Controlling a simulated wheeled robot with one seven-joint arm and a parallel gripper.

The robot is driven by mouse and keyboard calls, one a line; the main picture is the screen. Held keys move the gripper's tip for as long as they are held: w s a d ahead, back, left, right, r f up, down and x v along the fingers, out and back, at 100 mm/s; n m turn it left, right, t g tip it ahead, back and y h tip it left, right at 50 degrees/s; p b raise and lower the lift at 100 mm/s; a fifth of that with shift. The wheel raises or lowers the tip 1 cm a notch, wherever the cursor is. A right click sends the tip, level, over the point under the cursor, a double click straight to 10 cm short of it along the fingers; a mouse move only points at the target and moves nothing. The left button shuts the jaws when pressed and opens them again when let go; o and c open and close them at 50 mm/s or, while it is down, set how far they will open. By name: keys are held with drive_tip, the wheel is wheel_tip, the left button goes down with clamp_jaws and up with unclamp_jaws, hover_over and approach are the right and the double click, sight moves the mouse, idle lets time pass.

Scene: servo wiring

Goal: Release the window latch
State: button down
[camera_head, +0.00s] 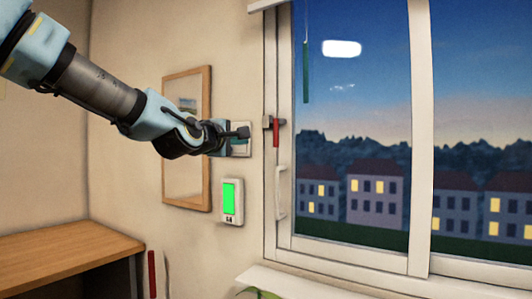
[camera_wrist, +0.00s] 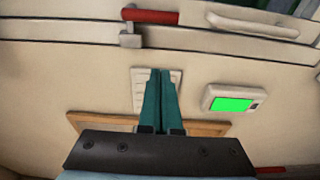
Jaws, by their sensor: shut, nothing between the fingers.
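The window latch (camera_head: 275,133) is on the left frame of the window, with a grey mount and a red lever hanging down. In the wrist view the latch's red lever (camera_wrist: 150,16) lies across the top, beside its metal mount (camera_wrist: 130,40). My gripper (camera_head: 245,133) is to the left of the latch, in front of a white wall plate, and apart from the latch. In the wrist view my gripper's teal fingers (camera_wrist: 160,73) are together with nothing between them, pointing toward the latch side. Whether the fingertips touch the wall plate is unclear.
The white slatted wall plate (camera_head: 240,150) is behind my fingers. A white box with a green screen (camera_head: 230,202) is below it. A framed panel (camera_head: 187,138) hangs to the left. A white pull handle (camera_head: 281,191) is below the latch. A wooden desk (camera_head: 60,255) stands lower left.

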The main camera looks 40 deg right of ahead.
drive_tip(key=b, duration=0.3)
drive_tip(key=shift+d+f, duration=0.2)
drive_tip(key=shift+d, duration=0.1)
drive_tip(key=s+d+p, duration=0.1)
drive_tip(key=d+p, duration=0.2)
drive_tip(key=d, duration=0.4)
drive_tip(key=shift+r, duration=0.3)
drive_tip(key=shift+s+d, duration=0.2)
